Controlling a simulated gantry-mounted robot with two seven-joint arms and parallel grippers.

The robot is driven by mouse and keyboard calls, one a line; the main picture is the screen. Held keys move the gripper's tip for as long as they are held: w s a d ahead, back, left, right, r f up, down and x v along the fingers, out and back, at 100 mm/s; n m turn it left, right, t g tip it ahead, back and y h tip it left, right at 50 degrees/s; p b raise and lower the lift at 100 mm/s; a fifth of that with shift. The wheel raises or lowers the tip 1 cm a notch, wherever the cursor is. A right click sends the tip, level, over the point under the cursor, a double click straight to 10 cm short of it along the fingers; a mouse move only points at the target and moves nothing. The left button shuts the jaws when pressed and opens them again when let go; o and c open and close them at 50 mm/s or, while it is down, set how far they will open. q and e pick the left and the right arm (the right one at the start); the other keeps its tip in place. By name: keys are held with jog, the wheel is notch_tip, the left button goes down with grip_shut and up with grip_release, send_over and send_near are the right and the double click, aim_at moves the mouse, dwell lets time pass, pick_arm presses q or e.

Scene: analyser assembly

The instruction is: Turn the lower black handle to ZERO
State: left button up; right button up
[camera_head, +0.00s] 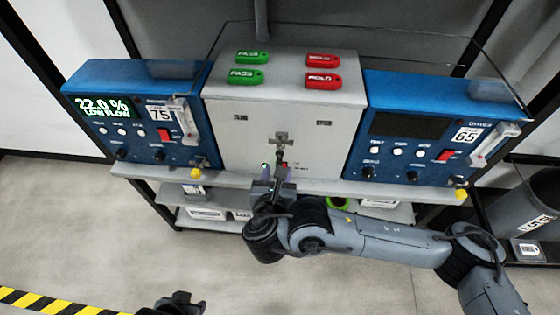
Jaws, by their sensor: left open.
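The grey central cabinet (335,150) has a grey cross-shaped fitting (281,138) on its front. Below it a small black handle (281,157) shows, partly hidden by my gripper. I cannot read a ZERO mark or tell exactly where the handle points.
A blue analyser (138,110) at left reads "22.0 % LOW FLOW"; another blue analyser (430,125) at right has a dark screen. Green PASS tags (245,77) and red HOLD tags (323,82) lie on the cabinet. A shelf edge (385,188) runs below.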

aim_at(279, 161)
jog(key=b+x, duration=0.1)
jog(key=x, duration=0.4)
jog(key=shift+w+f, duration=0.15)
jog(key=shift+w, duration=0.05)
jog(key=shift+b+x, duration=0.4)
jog(key=shift+x, duration=0.45)
jog(key=shift+c, duration=0.3)
